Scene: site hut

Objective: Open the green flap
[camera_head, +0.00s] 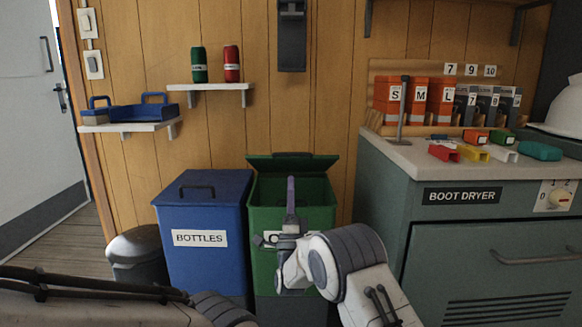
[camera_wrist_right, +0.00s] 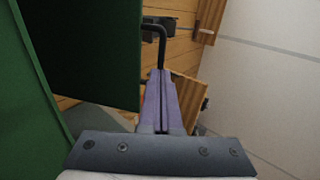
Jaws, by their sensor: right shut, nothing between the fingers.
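The green flap (camera_head: 310,164) tops the green bin (camera_head: 318,216) left of the boot dryer cabinet. It is raised at a slant, and part of the bin's inside shows below it. In the right wrist view the flap (camera_wrist_right: 85,50) is a dark green panel with a black bar handle (camera_wrist_right: 157,33). My right gripper (camera_head: 290,180) is shut and empty, its purple fingers pointing up in front of the flap. In the right wrist view the fingertips (camera_wrist_right: 161,74) are close to the handle's end; I cannot tell whether they touch. My left gripper is out of view.
A blue bin (camera_head: 200,205) labelled BOTTLES stands directly left of the green bin. A small dark bin (camera_head: 140,252) is farther left. The boot dryer cabinet (camera_head: 480,225) stands close on the right. A shelf (camera_head: 210,87) with two cylinders hangs above.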

